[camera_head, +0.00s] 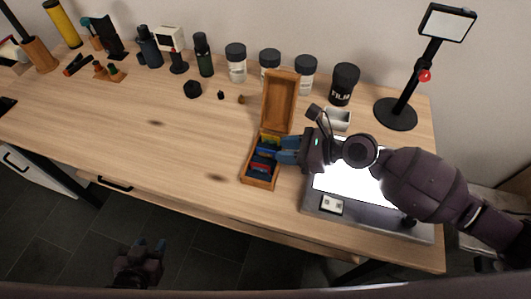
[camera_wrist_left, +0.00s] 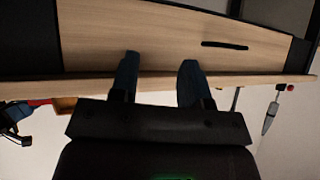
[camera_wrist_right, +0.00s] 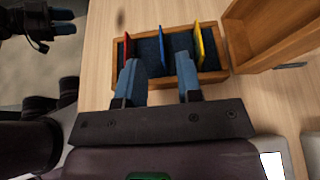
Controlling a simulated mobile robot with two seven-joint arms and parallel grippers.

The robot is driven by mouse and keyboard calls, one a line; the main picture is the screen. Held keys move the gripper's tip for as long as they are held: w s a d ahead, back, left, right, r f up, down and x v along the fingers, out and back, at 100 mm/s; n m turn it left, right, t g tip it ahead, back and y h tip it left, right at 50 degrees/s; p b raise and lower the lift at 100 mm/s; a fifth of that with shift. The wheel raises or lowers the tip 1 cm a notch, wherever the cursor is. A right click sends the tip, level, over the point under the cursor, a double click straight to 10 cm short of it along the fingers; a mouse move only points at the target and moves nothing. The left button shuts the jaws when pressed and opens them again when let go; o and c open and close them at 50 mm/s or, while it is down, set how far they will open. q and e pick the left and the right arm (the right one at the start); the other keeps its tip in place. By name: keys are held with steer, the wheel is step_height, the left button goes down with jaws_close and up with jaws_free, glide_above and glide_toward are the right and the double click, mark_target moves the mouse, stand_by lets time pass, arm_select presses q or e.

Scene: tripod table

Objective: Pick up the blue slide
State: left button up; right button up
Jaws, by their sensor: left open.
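The blue slide (camera_wrist_right: 162,51) stands upright in the wooden slide box (camera_wrist_right: 225,75), between a red slide (camera_wrist_right: 125,47) and a yellow slide (camera_wrist_right: 199,42). In the right wrist view my right gripper (camera_wrist_right: 158,68) is open, its blue fingers apart at the box's near edge, with the blue slide between their lines. In the head view the right gripper (camera_head: 278,150) is at the right side of the box (camera_head: 260,183) and partly covers it. My left gripper (camera_head: 150,246) is open and empty, low in front of the table; its fingers also show in the left wrist view (camera_wrist_left: 157,75).
The open box lid (camera_head: 281,100) rises behind the slides. A lit light panel (camera_head: 345,184) lies right of the box under my right arm. Jars, including a black film canister (camera_head: 344,84), line the back. The table's left middle (camera_head: 140,150) is mostly clear.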

mark_target(266, 150)
steer(key=shift+b+x, duration=0.4)
steer(key=shift+x, duration=2.55)
steer(key=shift+d, duration=0.1)
jaws_close()
